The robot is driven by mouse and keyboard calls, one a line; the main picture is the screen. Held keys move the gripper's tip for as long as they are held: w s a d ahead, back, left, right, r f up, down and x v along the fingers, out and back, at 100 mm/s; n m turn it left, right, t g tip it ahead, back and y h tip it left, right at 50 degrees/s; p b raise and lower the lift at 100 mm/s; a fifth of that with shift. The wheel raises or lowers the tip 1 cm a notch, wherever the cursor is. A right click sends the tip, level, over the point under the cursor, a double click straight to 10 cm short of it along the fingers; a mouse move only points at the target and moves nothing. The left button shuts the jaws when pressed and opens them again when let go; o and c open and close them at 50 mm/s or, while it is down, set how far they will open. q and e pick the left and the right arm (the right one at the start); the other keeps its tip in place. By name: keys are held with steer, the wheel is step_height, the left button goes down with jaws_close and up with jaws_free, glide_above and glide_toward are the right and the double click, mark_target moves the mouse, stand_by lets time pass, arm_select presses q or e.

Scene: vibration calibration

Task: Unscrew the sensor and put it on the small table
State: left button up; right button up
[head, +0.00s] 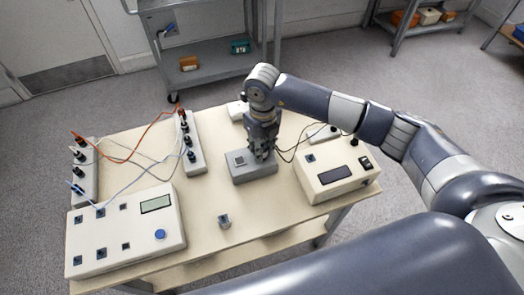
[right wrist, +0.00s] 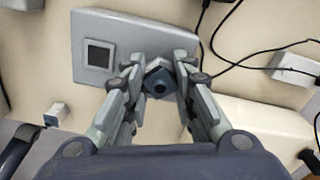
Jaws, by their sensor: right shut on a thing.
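My right gripper (head: 262,156) reaches down over the right part of a grey block (head: 240,174) on the wooden-topped table (head: 200,222). In the right wrist view my right gripper (right wrist: 158,78) is shut on a small metallic sensor (right wrist: 160,80) with a dark round end. The sensor is at the edge of the grey block (right wrist: 125,35) in that view; I cannot tell whether it is still seated on it. In the head view the fingers mostly hide it. A similar small cube (head: 224,221) stands on the table's front part. My left gripper is not in view.
A cream box with a display (head: 336,178) stands right of the block, with black cables near it. A larger panel (head: 125,232) is at the front left. Terminal strips (head: 192,145) with red and white leads stand behind it. A grey cart (head: 205,68) stands behind the table.

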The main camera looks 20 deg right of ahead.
steer(key=shift+s+f+n+b, duration=0.15)
steer(key=shift+n+b, duration=1.15)
steer(key=shift+n, duration=0.9)
steer(key=shift+f+n+b, duration=0.1)
steer(key=shift+n+b, duration=1.75)
steer(key=shift+n, duration=0.75)
steer(key=shift+n+b, duration=0.65)
steer(key=shift+n, duration=0.35)
steer(key=shift+n+b, duration=0.3)
steer(key=shift+n, duration=0.1)
steer(key=shift+n+b, duration=0.5)
steer(key=shift+n, duration=0.2)
steer(key=shift+n+b, duration=0.85)
steer(key=shift+n, duration=0.45)
